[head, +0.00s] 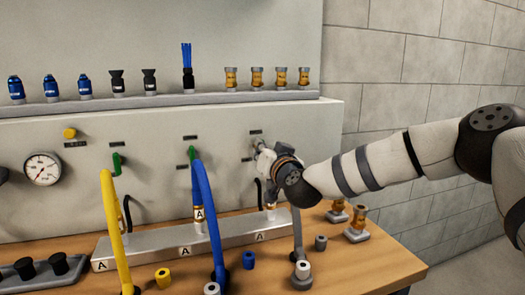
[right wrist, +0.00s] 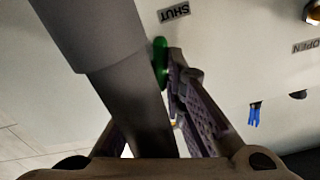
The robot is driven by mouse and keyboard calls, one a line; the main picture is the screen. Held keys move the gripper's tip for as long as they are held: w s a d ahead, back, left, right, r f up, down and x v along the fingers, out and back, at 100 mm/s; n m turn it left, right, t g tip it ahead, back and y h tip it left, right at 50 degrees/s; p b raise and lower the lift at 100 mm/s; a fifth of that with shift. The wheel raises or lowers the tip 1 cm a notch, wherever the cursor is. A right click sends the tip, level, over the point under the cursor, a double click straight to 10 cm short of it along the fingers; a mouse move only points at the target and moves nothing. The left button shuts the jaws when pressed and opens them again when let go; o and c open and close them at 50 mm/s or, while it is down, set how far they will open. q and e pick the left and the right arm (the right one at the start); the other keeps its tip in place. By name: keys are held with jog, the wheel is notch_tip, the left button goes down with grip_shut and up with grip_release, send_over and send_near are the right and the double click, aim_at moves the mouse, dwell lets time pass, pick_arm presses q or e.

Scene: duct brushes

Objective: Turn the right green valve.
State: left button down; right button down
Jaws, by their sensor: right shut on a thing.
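The right green valve (right wrist: 160,62) shows in the right wrist view as a short green handle under the upside-down SHUT label. In the head view my right gripper (head: 262,150) covers it. My right gripper (right wrist: 172,75) is shut on the handle at its fingertips, against the panel. One finger shows beside the handle; a thick grey bar hides much of the other. My left gripper does not show clearly in either view.
A middle green valve (head: 192,154) and a left green valve (head: 117,163) sit on the panel (head: 60,125). Blue (head: 211,225) and yellow (head: 111,225) hoses arch in front. A grey hose (head: 297,230) stands below my right gripper. Brass fittings (head: 357,222) stand at the bench's right.

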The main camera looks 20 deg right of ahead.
jog(key=shift+d+f+m+b, duration=0.1)
jog(key=shift+f+m+b, duration=0.05)
jog(key=shift+m, duration=3.35)
jog(key=shift+d+f+m+b, duration=0.1)
jog(key=shift+f+m+b, duration=0.05)
jog(key=shift+m, duration=3.65)
jog(key=c, duration=1.7)
grip_release()
jog(key=shift+o, duration=0.2)
